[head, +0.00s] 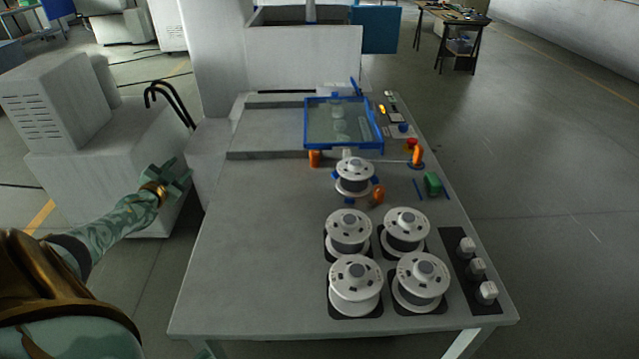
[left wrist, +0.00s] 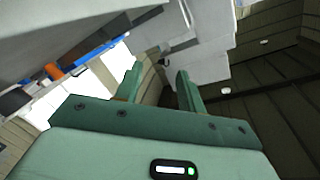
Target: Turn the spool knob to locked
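A white spool (head: 354,175) sits on a mount with blue parts near the middle of the table. A small orange knob (head: 378,195) is beside it at its lower right; it may be the spool knob, and its setting is too small to read. My left gripper (head: 178,172) is off the table's left side, well away from the spool and touching nothing. The left wrist view shows its two green fingers (left wrist: 159,86) spread apart with nothing between them. My right gripper is in neither view.
Several white spools stand on black pads at the table's (head: 250,250) front right. A black panel with three white knobs (head: 477,266) lies along the right edge. A blue-framed clear cover (head: 343,124) stands behind the mounted spool. The table's left half is clear.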

